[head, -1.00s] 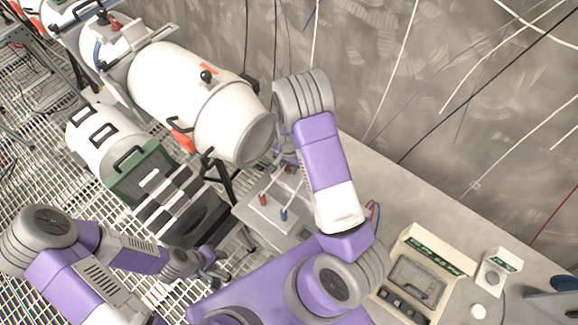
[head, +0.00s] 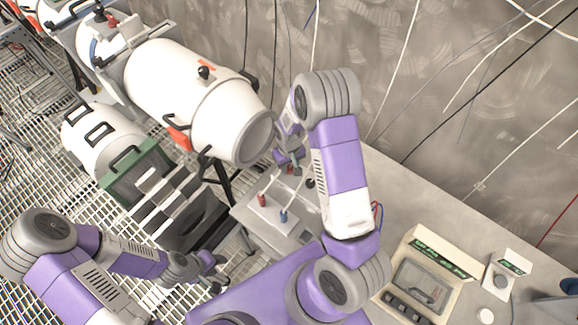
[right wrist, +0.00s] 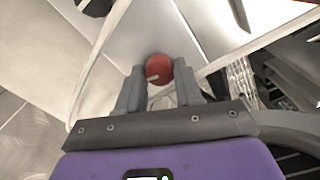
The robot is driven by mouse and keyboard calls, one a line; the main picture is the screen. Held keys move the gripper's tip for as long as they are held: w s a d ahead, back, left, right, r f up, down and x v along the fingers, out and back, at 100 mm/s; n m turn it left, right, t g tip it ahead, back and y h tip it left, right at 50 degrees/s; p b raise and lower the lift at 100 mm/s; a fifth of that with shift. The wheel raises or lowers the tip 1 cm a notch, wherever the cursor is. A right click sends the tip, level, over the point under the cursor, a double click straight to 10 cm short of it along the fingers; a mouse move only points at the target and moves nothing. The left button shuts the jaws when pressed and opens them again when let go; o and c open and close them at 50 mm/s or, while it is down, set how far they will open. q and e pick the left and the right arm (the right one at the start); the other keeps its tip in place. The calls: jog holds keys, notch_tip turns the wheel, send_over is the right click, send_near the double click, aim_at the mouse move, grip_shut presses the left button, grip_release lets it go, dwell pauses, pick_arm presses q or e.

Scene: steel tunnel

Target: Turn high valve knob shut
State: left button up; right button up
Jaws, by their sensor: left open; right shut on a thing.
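A round red knob (right wrist: 159,68) shows between the two fingers of my right gripper (right wrist: 160,85) in the right wrist view. The fingers are shut on it from both sides. In the head view my right gripper (head: 290,163) points down over the back of the grey valve box (head: 252,222), and little of the held knob shows there. Another red knob (head: 262,200) and a blue knob (head: 283,215) stand on stems at the box's front. A dark knob (head: 310,183) is just right of the gripper. My left gripper (head: 213,270) is open and empty at the lower left.
A large white cylinder (head: 190,95) lies left of my right gripper, close to it. The grey wall (head: 450,100) with hanging cables is behind. A panel with a screen (head: 420,280) and a small device (head: 500,275) sit on the bench to the right.

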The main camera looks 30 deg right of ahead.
aim_at(289, 168)
jog(key=shift+n+b, duration=0.3)
jog(key=shift+n, duration=1)
jog(key=o, duration=1)
jog(key=shift+o, duration=0.2)
jog(key=shift+r, duration=0.1)
notch_tip(289, 168, up, 7)
jog(key=shift+r+p, duration=0.2)
jog(key=shift+p, duration=0.1)
jog(key=shift+r, duration=0.1)
